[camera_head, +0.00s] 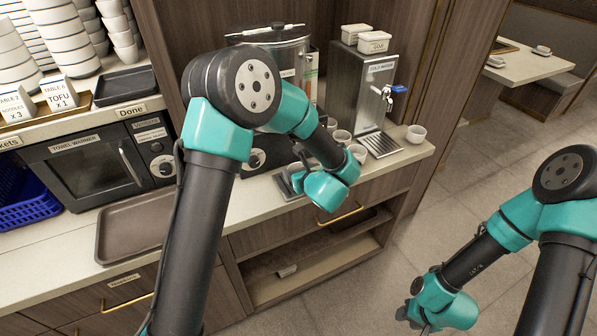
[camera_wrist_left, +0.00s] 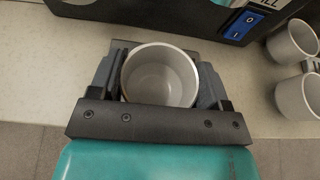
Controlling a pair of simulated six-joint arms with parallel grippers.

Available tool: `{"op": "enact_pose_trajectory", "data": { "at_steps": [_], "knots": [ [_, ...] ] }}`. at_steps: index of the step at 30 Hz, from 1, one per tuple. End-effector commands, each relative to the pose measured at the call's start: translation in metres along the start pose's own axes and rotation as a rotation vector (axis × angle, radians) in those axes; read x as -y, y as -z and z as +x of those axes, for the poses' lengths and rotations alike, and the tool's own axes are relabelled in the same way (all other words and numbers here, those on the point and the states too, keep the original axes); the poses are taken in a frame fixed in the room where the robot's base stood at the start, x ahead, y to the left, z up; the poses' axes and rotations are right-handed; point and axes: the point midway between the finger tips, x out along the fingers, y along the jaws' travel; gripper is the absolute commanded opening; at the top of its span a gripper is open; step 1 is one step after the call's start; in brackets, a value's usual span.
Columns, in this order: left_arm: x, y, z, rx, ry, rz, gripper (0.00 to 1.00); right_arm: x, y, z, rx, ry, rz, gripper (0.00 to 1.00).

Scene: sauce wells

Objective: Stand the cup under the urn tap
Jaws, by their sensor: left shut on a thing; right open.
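A white cup (camera_wrist_left: 160,75) is between the fingers of my left gripper (camera_wrist_left: 160,82) in the left wrist view, which is shut on it. I look down into the cup, and its inside looks empty. A grey drip tray (camera_wrist_left: 200,46) lies behind and below it; I cannot tell if the cup touches it.
A water dispenser (camera_head: 350,88) with a blue-handled tap stands right of the urn. One cup (camera_head: 416,134) is at the counter's right end. Several loose cups (camera_head: 357,153) stand between urn and dispenser, close to my left wrist. A brown tray (camera_head: 130,228) lies at left.

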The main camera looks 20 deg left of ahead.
Motion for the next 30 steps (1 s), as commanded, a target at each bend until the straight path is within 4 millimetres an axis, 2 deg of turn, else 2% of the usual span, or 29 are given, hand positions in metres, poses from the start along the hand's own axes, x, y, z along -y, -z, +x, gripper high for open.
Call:
{"op": "enact_pose_trajectory", "data": {
  "at_steps": [11,12,19,20,30],
  "knots": [
    [0.0001,0.0029,0.0011,0.0,0.0,0.0,0.42,0.0,0.0,0.0,0.0,0.0,0.0,0.43],
    [0.0001,0.0034,0.0013,0.0,0.0,0.0,0.71,0.0,0.0,0.0,0.0,0.0,0.0,0.43],
    [0.0001,0.003,0.0012,0.0,0.001,0.0,0.94,0.0,0.0,0.0,0.0,0.0,0.0,0.43],
    [0.0001,0.003,0.0012,0.0,0.001,0.0,0.96,0.0,0.0,0.0,0.0,0.0,0.0,0.43],
    [0.0001,-0.0002,-0.0001,0.001,0.001,-0.001,0.96,0.0,0.0,0.0,0.0,0.0,0.0,0.43]
  ]
}}
